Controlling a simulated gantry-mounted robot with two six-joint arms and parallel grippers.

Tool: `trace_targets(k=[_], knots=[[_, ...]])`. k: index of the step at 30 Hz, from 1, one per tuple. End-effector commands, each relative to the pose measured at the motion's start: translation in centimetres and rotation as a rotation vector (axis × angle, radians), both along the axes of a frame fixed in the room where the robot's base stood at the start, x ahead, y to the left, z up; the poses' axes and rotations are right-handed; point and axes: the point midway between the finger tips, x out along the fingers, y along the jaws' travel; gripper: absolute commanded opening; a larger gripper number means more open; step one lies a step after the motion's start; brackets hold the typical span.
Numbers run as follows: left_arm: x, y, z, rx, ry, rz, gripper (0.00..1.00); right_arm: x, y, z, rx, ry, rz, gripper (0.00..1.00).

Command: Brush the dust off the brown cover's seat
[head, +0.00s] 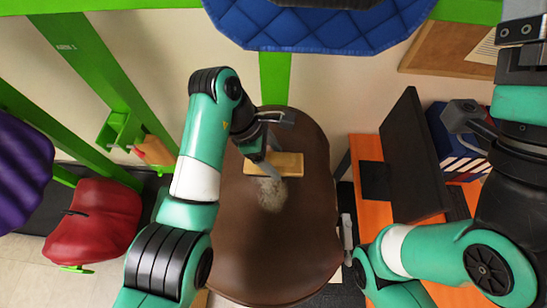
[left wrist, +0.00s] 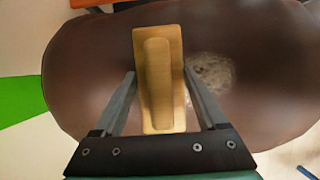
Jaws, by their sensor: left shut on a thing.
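The brown cover (head: 270,245) is a long, rounded brown seat in the middle of the head view. A pale grey dust patch (head: 272,193) lies on it, and it also shows in the left wrist view (left wrist: 212,72). My left gripper (head: 270,150) is shut on a tan wooden brush (head: 287,163), over the cover's upper part. In the left wrist view the brush (left wrist: 158,50) is between the fingers, with the dust just to its right. I cannot tell whether the brush touches the cover. My right gripper (head: 468,118) is far right, partly in view, its jaws unclear.
A blue quilted saddle pad (head: 315,30) hangs above the cover. A red saddle (head: 95,220) and a purple one (head: 20,175) are at the left by green posts. A black monitor (head: 412,150) stands on an orange desk (head: 370,210) at the right.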

Motion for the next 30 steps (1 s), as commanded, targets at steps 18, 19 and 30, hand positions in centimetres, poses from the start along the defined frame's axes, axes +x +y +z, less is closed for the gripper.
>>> trace_targets(k=[18,19,30], knots=[[0.0,0.0,5.1,-0.001,-0.001,0.000,0.10,0.0,0.0,0.0,0.000,0.000,0.000,1.00],[0.0,0.0,5.1,-0.001,-0.001,0.000,0.10,0.0,0.0,0.0,0.000,0.000,0.000,1.00],[0.1,0.0,7.0,-0.001,-0.002,0.001,0.10,0.0,0.0,0.0,0.000,0.000,0.000,1.00]])
